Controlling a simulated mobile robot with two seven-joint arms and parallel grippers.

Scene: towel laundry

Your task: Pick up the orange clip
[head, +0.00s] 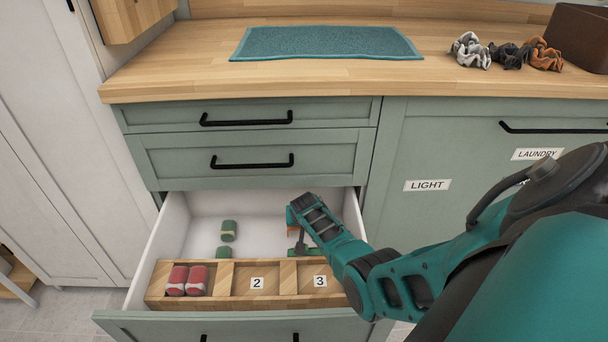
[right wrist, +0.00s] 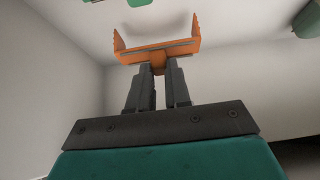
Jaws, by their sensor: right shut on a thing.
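The orange clip (right wrist: 158,54) is between the fingertips of my right gripper (right wrist: 158,72), which is shut on its middle. In the head view a small part of the orange clip (head: 293,231) shows beside my right gripper (head: 300,247), inside the open drawer. My right forearm hides the rest of it. Whether the clip touches the drawer floor I cannot tell. My left gripper is not in view.
The open drawer holds a wooden divider tray (head: 240,302). The counter above has a teal towel (head: 325,43) and several scrunchies (head: 508,54).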

